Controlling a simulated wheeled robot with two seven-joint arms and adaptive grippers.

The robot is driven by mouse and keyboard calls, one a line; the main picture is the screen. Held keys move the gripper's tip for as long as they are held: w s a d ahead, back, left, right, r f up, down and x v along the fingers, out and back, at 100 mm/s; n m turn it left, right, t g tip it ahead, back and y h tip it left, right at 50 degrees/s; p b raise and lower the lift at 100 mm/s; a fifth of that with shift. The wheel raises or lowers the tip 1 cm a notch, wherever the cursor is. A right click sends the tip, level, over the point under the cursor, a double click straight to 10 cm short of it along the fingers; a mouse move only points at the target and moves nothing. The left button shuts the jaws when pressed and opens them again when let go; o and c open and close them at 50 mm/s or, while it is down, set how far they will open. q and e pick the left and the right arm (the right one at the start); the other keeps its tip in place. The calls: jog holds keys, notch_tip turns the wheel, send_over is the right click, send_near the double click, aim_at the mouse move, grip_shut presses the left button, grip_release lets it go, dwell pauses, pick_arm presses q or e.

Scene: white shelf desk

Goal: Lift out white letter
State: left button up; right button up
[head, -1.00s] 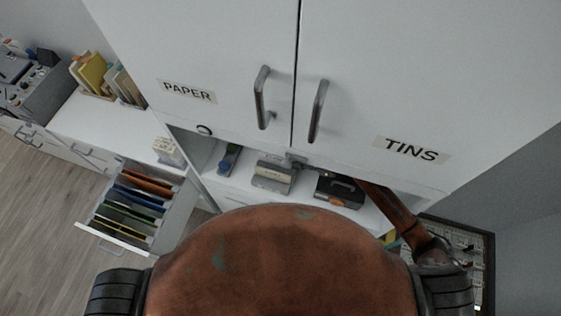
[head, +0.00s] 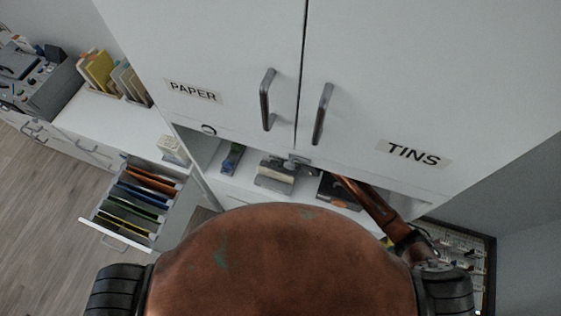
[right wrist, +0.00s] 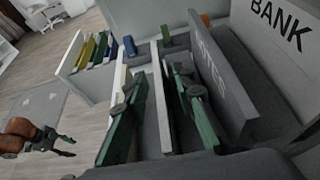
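My right gripper (right wrist: 156,88) is open in the right wrist view. Its two fingers, with dark round joints, reach down among upright dividers and folders in a grey holder. A thin white upright sheet (right wrist: 160,112) stands between the fingers; I cannot tell whether it is the white letter or a divider. No finger clearly presses on it. In the head view my right arm reaches under the cabinet doors, and its gripper is mostly hidden. My left gripper (right wrist: 66,144) shows small at the lower left of the right wrist view, empty, with its fingers seemingly apart.
A panel marked BANK (right wrist: 280,24) stands at the right of the holder. An open drawer (head: 113,239) with coloured folders is at the left in the head view. Cabinet doors marked PAPER (head: 193,92) and TINS (head: 413,153) overhang the shelf. A black box (head: 334,196) sits on the shelf.

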grip_shut()
pick_arm(q)
jog(key=shift+r, duration=0.1)
pick_arm(e)
jog(key=shift+r, duration=0.1)
